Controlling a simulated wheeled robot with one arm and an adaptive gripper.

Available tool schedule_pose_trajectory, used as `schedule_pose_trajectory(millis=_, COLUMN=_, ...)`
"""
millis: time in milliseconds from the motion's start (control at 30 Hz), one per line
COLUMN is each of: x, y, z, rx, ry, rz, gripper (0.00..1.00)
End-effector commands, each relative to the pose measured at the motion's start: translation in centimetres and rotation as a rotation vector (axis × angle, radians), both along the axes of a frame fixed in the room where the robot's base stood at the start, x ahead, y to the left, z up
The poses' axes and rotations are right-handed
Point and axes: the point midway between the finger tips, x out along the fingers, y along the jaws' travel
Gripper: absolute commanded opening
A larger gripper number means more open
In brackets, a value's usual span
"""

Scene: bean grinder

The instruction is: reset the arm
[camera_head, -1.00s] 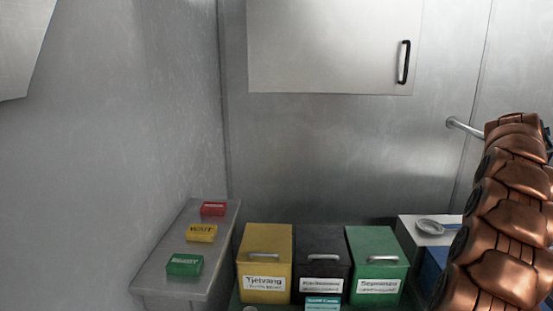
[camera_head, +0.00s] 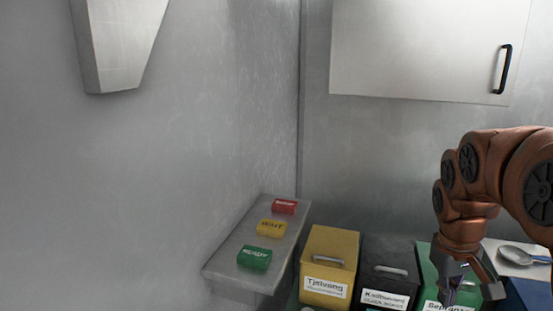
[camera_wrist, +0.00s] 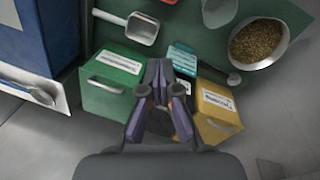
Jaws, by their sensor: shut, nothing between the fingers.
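My copper arm reaches in from the right in the head view. Its gripper (camera_head: 453,288) points down in front of the green box (camera_head: 428,262). In the wrist view the gripper fingers (camera_wrist: 158,72) are together, with nothing seen between them. Behind them are the green box (camera_wrist: 110,80) on the left and a yellow box (camera_wrist: 215,112) on the right. The fingers cover most of what lies between these two boxes.
A ledge (camera_head: 222,268) holds red (camera_head: 285,206), yellow (camera_head: 271,228) and green (camera_head: 254,258) buttons. Right of it stand the yellow box (camera_head: 329,266) and black box (camera_head: 388,272). The wrist view shows a scoop (camera_wrist: 140,27) and a bowl of beans (camera_wrist: 257,42).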

Motion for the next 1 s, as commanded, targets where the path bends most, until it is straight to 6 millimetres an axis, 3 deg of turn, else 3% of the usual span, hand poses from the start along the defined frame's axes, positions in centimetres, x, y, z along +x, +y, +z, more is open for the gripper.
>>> schedule_pose_trajectory(millis=33, x=-1.3, y=1.9, z=-0.4, rx=0.012, ry=0.008, rz=0.009, gripper=0.0)
schedule_pose_trajectory(millis=200, x=-6.2, y=7.4, z=-2.6, rx=0.06, ry=0.055, rz=0.011, gripper=0.0)
schedule_pose_trajectory(millis=433, x=-13.6, y=12.8, z=-5.7, rx=0.11, ry=0.116, rz=-0.012, gripper=0.0)
schedule_pose_trajectory(millis=600, x=-17.9, y=15.0, z=-7.6, rx=0.132, ry=0.153, rz=-0.038, gripper=0.0)
schedule_pose_trajectory(millis=700, x=-19.5, y=15.6, z=-8.4, rx=0.14, ry=0.171, rz=-0.049, gripper=0.0)
schedule_pose_trajectory(millis=1000, x=-20.2, y=15.9, z=-8.7, rx=0.143, ry=0.176, rz=-0.057, gripper=0.0)
